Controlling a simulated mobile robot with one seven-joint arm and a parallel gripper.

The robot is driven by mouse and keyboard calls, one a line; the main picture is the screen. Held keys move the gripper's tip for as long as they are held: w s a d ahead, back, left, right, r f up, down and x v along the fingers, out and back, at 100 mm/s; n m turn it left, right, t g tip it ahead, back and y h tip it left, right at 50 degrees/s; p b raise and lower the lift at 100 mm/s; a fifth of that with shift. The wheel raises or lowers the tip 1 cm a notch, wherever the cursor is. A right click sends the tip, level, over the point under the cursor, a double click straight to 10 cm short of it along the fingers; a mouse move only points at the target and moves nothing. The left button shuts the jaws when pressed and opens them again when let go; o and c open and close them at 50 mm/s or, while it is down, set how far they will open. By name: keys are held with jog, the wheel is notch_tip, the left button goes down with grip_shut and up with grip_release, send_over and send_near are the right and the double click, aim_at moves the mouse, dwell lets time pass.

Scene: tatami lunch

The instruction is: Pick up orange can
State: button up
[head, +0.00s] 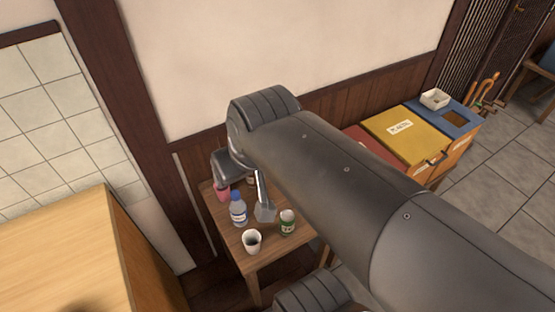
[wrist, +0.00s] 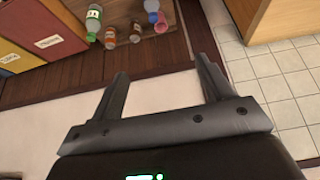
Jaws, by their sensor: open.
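In the wrist view, a small orange-brown can (wrist: 110,38) with a pale label stands on the wooden table near the top edge; it looks like the orange can, though it is small and dim. In the head view I cannot make it out, as my arm covers part of the table. My gripper (wrist: 163,70) is open and empty, its two fingers spread in front of the pale wall. The can is apart from the fingers, beyond and left of them in the wrist view.
A light wooden counter (head: 60,240) stands left. Yellow (head: 400,130) and blue bins stand right, along the wall.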

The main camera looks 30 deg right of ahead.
jog(key=w+d+f+g+h, duration=0.1)
jog(key=w+d+f, duration=0.4)
jog(key=w, duration=0.4)
jog(key=w+d+f, duration=0.4)
jog(key=w+d, duration=0.2)
jog(key=w, duration=0.3)
jog(key=shift+m, duration=0.9)
jog(key=w+d+f, duration=0.3)
jog(key=d+f, duration=0.2)
jog(key=f, duration=0.4)
jog(key=w+d+f, duration=0.4)
jog(key=d+f, duration=0.1)
jog(key=f, duration=0.5)
jog(key=w+d+f, duration=0.3)
jog(key=d+f, duration=0.2)
jog(key=f, duration=0.4)
jog(key=shift+w+d+f, duration=0.2)
jog(key=shift+w+d, duration=0.05)
jog(key=shift+d, duration=0.1)
jog(key=shift+x, duration=2.65)
jog(key=shift+a, duration=0.1)
jog(key=shift+c, duration=0.4)
jog(key=shift+r, duration=0.1)
jog(key=c, duration=1)
